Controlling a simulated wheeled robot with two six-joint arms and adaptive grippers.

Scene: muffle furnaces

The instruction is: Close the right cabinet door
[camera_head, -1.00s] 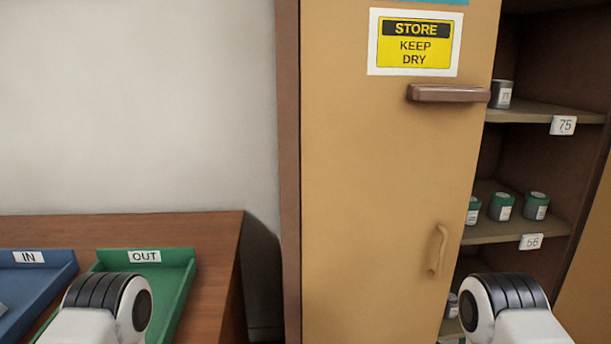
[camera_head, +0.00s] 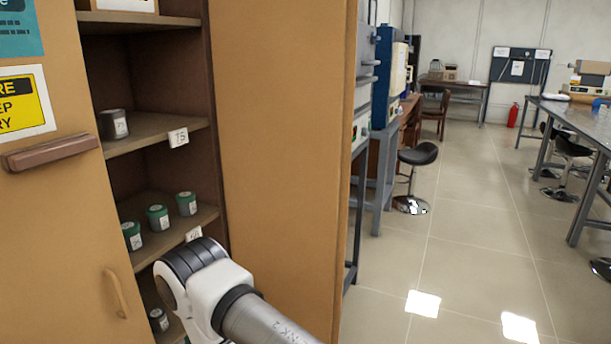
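The tan cabinet stands at the left with its right half open, showing the shelves (camera_head: 150,135). The right cabinet door (camera_head: 280,160) is a plain tan panel standing swung out toward me at the right of the shelves. Its free edge is near the middle of the view, and no handle shows on the face I see. The left cabinet door (camera_head: 50,230) appears shut; it bears a brown bar and a tan curved handle. A white and grey link of my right arm crosses in front of the lower shelves and the right door's bottom. Neither gripper is in view.
Small containers stand on the shelves, including green-lidded jars (camera_head: 158,217) and a grey one (camera_head: 112,124). Beyond the right door are equipment on a stand (camera_head: 388,80), a black stool (camera_head: 416,155) and a long table (camera_head: 580,120). The tiled floor (camera_head: 450,230) between is clear.

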